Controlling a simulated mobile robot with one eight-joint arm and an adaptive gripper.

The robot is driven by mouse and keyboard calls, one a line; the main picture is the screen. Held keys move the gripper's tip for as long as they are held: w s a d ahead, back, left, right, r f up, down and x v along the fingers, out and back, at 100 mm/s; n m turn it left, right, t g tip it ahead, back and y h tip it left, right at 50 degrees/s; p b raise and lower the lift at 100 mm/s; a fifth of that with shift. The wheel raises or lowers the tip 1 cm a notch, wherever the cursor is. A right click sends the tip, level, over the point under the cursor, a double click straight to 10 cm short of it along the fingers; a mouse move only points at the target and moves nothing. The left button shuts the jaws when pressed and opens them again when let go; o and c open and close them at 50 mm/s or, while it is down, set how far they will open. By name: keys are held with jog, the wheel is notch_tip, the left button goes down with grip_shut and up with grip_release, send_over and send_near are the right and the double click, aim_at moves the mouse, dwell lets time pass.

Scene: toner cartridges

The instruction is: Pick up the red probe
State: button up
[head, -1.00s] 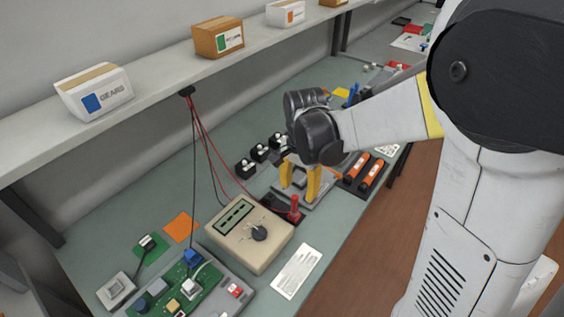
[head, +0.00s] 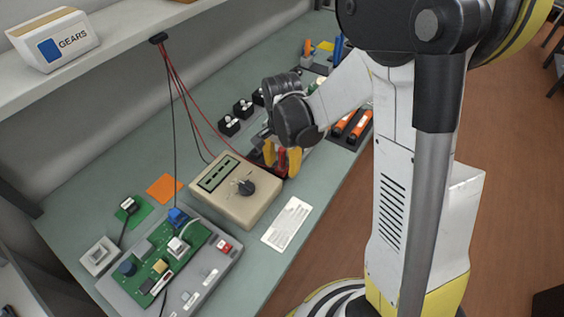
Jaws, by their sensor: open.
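The red probe (head: 281,164) stands upright just behind and right of the beige multimeter (head: 240,200). It is partly hidden by my gripper. My gripper (head: 282,158) is open, with its yellow fingers pointing down on either side of the probe as seen in the head view. I cannot tell whether the fingers touch it. Red and black leads run from a holder under the shelf (head: 158,38) down towards the multimeter.
A green circuit board (head: 165,262) on a grey base lies at the front left. A white card (head: 287,222) lies right of the multimeter. Orange cylinders (head: 352,127) sit in a dark tray behind my gripper. A shelf with a GEARS box (head: 55,40) overhangs the bench.

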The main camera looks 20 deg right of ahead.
jog(key=shift+r, duration=0.1)
grip_shut()
